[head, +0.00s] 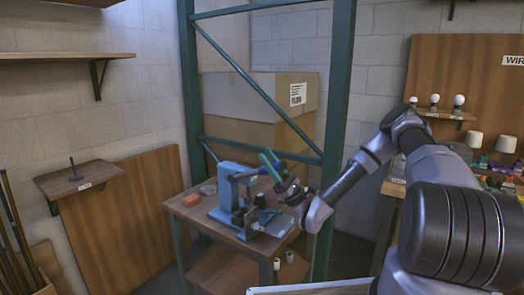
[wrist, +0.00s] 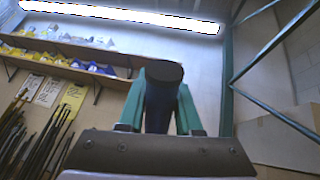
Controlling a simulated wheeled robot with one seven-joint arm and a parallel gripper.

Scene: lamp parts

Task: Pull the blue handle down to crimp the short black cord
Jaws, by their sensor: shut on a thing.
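A blue crimping press (head: 227,188) stands on a small wooden table (head: 196,212) in the head view. My gripper (head: 268,161), with green fingers, is at the upper right of the press. In the wrist view the dark blue handle (wrist: 162,98) stands upright between the two green fingers, and my gripper is shut on it. The handle's round dark end points toward the top of that picture. In the head view my fingers mostly hide the handle. Dark parts sit low at the front of the press. I cannot make out the short black cord among them.
An orange block (head: 191,200) lies at the table's left. A green post (head: 337,110) of a metal frame rises close behind my gripper, with a large cardboard box (head: 262,132) beyond. A bulb shelf (head: 446,114) hangs at right.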

